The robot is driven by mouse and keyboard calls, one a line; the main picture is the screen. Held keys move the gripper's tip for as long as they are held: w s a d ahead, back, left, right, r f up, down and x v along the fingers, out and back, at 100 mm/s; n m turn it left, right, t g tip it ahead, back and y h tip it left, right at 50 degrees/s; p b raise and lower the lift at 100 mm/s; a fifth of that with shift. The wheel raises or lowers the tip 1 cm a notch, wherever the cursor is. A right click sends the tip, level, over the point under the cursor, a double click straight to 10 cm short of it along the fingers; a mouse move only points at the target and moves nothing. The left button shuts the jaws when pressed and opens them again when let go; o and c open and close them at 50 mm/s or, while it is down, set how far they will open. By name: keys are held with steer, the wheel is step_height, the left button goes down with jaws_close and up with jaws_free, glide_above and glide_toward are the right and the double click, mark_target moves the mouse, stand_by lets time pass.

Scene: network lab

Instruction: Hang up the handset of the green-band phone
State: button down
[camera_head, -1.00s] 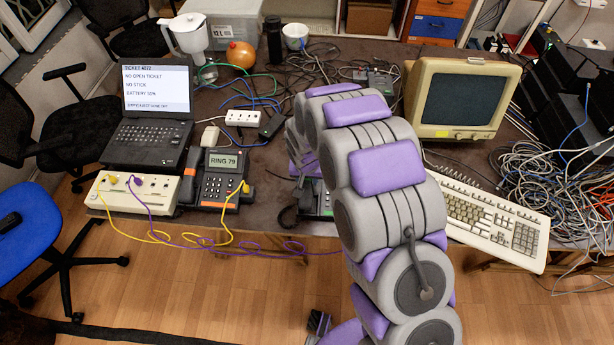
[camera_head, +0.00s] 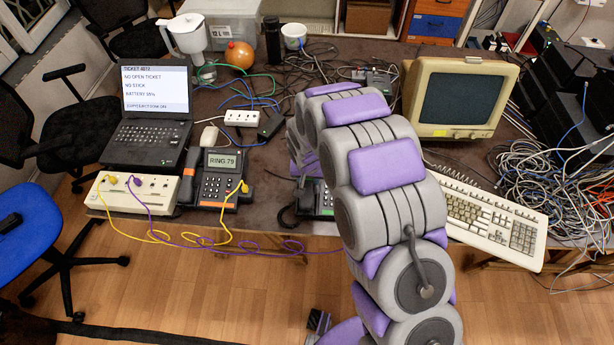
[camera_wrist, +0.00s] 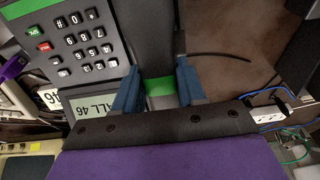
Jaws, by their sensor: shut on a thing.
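The green-band phone shows in the wrist view with its dark keypad body (camera_wrist: 80,40), a green stripe and a display reading "ALL 46". In the head view the phone (camera_head: 324,203) is mostly hidden behind my arm. Its dark handset (camera_wrist: 151,40) with a green band lies between the two blue fingers of my gripper (camera_wrist: 157,72), which is shut on it. The handset runs alongside the keypad. I cannot tell whether it rests in the cradle or is just above it. My gripper is hidden behind my arm in the head view.
An orange-band phone (camera_head: 220,185) reading "RING 79" stands left, beside a beige box (camera_head: 135,192) with yellow and purple cables. A laptop (camera_head: 150,115), power strip (camera_head: 242,118), monitor (camera_head: 460,98) and keyboard (camera_head: 490,215) surround the spot. A cable tangle (camera_head: 550,180) lies right.

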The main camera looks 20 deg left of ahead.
steer(key=shift+x, duration=0.8)
stand_by(0.4)
steer(key=shift+d, duration=0.1)
steer(key=c, duration=0.6)
jaws_free()
steer(key=shift+o, duration=0.2)
steer(key=a+p+v, duration=0.1)
steer(key=p+v, duration=0.2)
steer(key=v, duration=1.4)
steer(key=shift+d, duration=0.25)
steer(key=shift+r, duration=0.15)
